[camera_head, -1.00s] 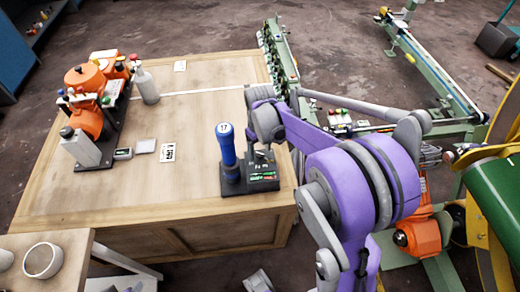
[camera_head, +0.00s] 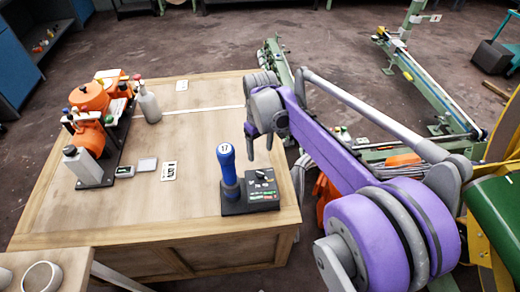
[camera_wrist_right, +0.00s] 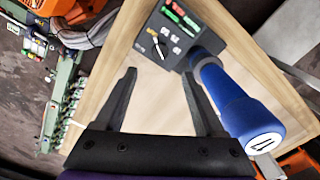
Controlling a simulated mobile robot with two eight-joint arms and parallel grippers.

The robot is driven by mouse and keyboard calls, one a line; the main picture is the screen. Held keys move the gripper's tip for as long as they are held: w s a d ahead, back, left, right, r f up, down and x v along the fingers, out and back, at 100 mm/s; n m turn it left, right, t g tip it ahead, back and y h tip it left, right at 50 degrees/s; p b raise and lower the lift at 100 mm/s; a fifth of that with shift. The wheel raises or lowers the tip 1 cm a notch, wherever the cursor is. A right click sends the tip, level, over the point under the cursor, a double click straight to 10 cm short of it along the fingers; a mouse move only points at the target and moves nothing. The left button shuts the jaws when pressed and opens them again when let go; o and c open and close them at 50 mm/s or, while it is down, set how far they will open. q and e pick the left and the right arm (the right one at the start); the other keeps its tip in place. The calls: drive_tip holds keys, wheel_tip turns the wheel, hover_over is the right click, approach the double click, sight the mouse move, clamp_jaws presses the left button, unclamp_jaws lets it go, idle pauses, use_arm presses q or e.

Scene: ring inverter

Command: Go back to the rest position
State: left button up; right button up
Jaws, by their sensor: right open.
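My right gripper (camera_head: 260,145) is open and empty above the wooden table, near its right edge. It is just behind and above a blue-handled tool marked 17 (camera_head: 227,165), which stands upright in a dark base with a small panel (camera_head: 262,186). In the right wrist view the two fingers (camera_wrist_right: 160,95) are spread with bare table between them. The blue tool (camera_wrist_right: 240,105) shows to the right of the fingers, apart from them, and the panel (camera_wrist_right: 165,38) is beyond the fingertips. My left gripper is not in view.
The wooden table (camera_head: 205,130) holds an orange and grey tool rack (camera_head: 92,125) and a grey bottle (camera_head: 148,102) at left. Small flat items, including a white card (camera_head: 169,171), lie mid-table. Green machinery (camera_head: 277,60) stands along the right side. The table's middle is mostly clear.

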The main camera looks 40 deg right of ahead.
drive_tip(key=s+a+t+p, duration=0.5)
drive_tip(key=s+a, duration=0.9)
drive_tip(key=shift+s+a+r+p, duration=0.2)
drive_tip(key=shift+s+r+p, duration=0.1)
drive_tip(key=shift+r, duration=0.1)
